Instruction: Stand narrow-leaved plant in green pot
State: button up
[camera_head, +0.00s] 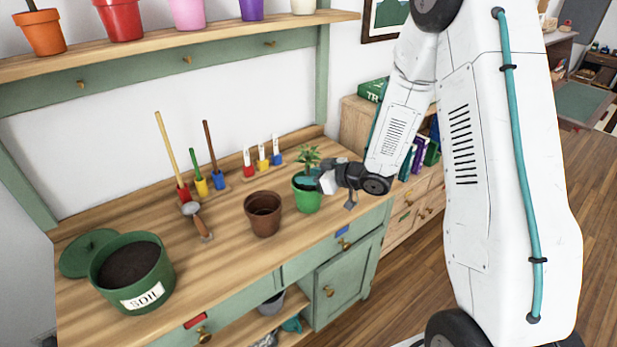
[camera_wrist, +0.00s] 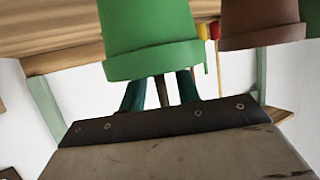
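The narrow-leaved plant (camera_head: 307,157) stands about upright at the green pot (camera_head: 307,201), its leaves above the rim. My gripper (camera_head: 306,182) reaches in from the right, at the pot's rim. In the wrist view, turned upside down, the green pot (camera_wrist: 150,35) fills the top. My teal fingers (camera_wrist: 160,88) stand apart with a dark stem between them and gaps on both sides. Their tips are hidden behind the rim, as is the plant's base.
An empty brown pot (camera_head: 263,216) stands just left of the green pot. A trowel (camera_head: 198,222), the soil bin (camera_head: 134,271) and its lid (camera_head: 82,254) are farther left. Hand tools and plant labels stand along the back. A shelf (camera_head: 180,45) with coloured pots hangs above.

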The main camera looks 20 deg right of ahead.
jog(key=v, duration=1.2)
jog(key=s+d+r+m+g+h, duration=0.1)
jog(key=d+r+m+h, duration=0.15)
jog(key=r+h, duration=0.35)
jog(key=s+d+r+m+h, duration=0.2)
jog(key=d+r+h, duration=0.2)
jog(key=r+h, duration=0.15)
jog(key=s+a+r+m+g, duration=0.1)
jog(key=s+a+r+g, duration=0.1)
jog(key=s, duration=0.7)
jog(key=s+a+r+m+g+y, duration=0.1)
jog(key=s+a+r+g, duration=0.1)
jog(key=s+a, duration=0.3)
jog(key=s+a+r+m+g+y, duration=0.1)
jog(key=s+a+g, duration=0.3)
jog(key=s, duration=0.9)
jog(key=shift+r+m, duration=0.35)
jog(key=shift+r, duration=0.25)
jog(key=shift+w+y, duration=0.1)
jog(key=shift+y, duration=0.15)
